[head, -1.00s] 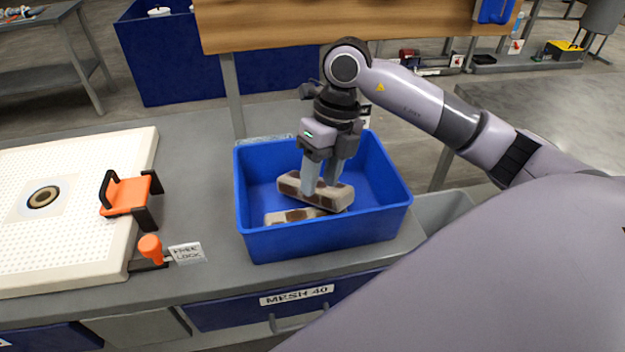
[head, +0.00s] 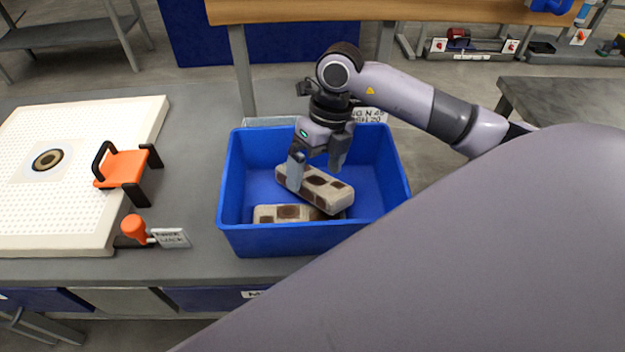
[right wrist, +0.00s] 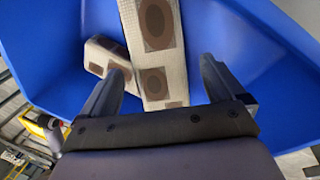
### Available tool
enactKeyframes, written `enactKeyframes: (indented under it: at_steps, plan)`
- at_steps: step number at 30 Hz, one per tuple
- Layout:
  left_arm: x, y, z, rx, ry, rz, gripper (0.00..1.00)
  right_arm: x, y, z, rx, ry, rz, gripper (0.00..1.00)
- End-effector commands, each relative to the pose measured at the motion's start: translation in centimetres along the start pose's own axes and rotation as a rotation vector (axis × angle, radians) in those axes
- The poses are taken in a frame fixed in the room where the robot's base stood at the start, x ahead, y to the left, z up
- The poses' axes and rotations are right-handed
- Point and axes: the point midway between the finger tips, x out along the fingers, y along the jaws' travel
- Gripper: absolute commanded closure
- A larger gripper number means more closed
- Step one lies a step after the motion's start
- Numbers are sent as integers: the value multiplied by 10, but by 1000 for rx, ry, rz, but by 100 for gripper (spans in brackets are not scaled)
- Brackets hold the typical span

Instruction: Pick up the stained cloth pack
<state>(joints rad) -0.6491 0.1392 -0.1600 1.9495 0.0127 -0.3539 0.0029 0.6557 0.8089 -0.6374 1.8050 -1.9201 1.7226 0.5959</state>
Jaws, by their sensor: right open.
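Two pale cloth packs with brown stains lie in a blue bin. The upper stained pack (head: 328,192) rests slantwise, partly over the lower stained pack (head: 280,214). My right gripper (head: 318,164) is open over the upper pack, its left finger in front of that pack's left end. In the right wrist view the upper pack (right wrist: 160,55) runs between the two spread fingers (right wrist: 160,85), and the other pack (right wrist: 98,52) shows at left, partly behind a finger. I cannot tell whether a finger touches a pack. My left gripper is not in view.
The blue bin (head: 232,190) has raised walls around the gripper and stands on a grey bench (head: 195,130). A white perforated plate (head: 85,210) with an orange handle (head: 122,168) and an orange knob (head: 133,228) is at left. A wooden board (head: 300,10) stands behind.

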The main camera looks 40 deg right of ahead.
Motion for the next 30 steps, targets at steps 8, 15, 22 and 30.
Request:
enactKeyframes:
  at_steps: [8, 15, 22, 30]
  plan:
    - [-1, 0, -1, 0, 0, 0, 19, 17, 0, 0, 0, 0, 0, 4]
    - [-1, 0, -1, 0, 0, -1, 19, 16, 0, 0, 0, -1, 0, 43]
    - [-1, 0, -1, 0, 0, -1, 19, 16, 0, 0, 0, -1, 0, 68]
    - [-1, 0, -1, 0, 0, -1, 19, 8, 1, 1, 0, -4, -1, 68]
